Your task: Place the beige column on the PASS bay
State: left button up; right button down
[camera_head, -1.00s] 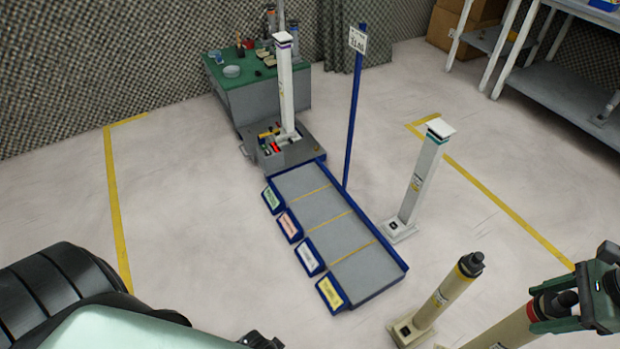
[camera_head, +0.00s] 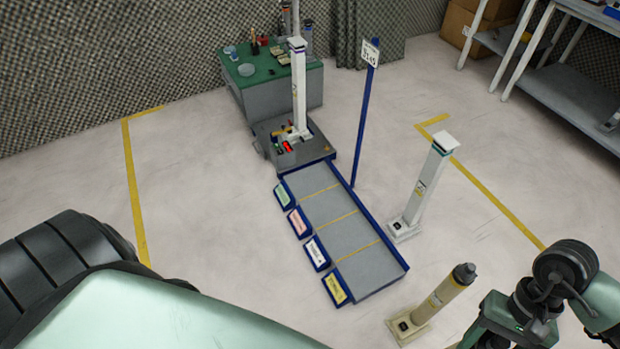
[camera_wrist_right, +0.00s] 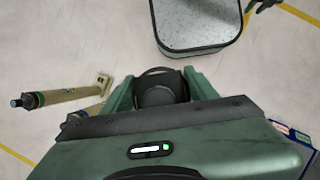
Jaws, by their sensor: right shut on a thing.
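My right gripper (camera_wrist_right: 162,84) is shut on the dark, round top of a column (camera_wrist_right: 160,97) in the right wrist view. The body below is hidden, and in the head view it is out of frame. Another beige column (camera_head: 438,298) with a dark top stands on the floor right of the rack; it also shows in the right wrist view (camera_wrist_right: 65,96). The low grey rack (camera_head: 325,208) has bays with green, pink, white and yellow labels, all empty. I cannot read which is PASS. My left gripper (camera_wrist_right: 264,4) shows only as a dark bit at the right wrist view's edge.
A white column (camera_head: 424,185) stands right of the rack. A blue sign post (camera_head: 361,125) rises along the rack's far right side. Another white column (camera_head: 299,90) stands on a grey platform (camera_head: 265,128) behind the rack. Open floor lies left of the rack.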

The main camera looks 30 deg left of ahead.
aim_at(313, 180)
jog(key=i+j, duration=0.25)
jog(key=j, duration=0.25)
jog(key=i+j, duration=0.25)
jog(key=j, duration=0.3)
jog(key=i+j, duration=0.25)
jog(key=j, duration=0.25)
jog(key=i+j+z, duration=0.1)
jog(key=i+j, duration=0.15)
jog(key=j, duration=0.3)
jog(key=i+j, duration=0.2)
jog(key=j, duration=0.35)
jog(key=i+j, duration=0.25)
jog(key=j, duration=0.25)
jog(key=i+j, duration=0.25)
jog(key=j, duration=0.3)
jog(key=i+j+z, duration=0.1)
jog(key=j, duration=0.45)
jog(key=i, duration=0.1)
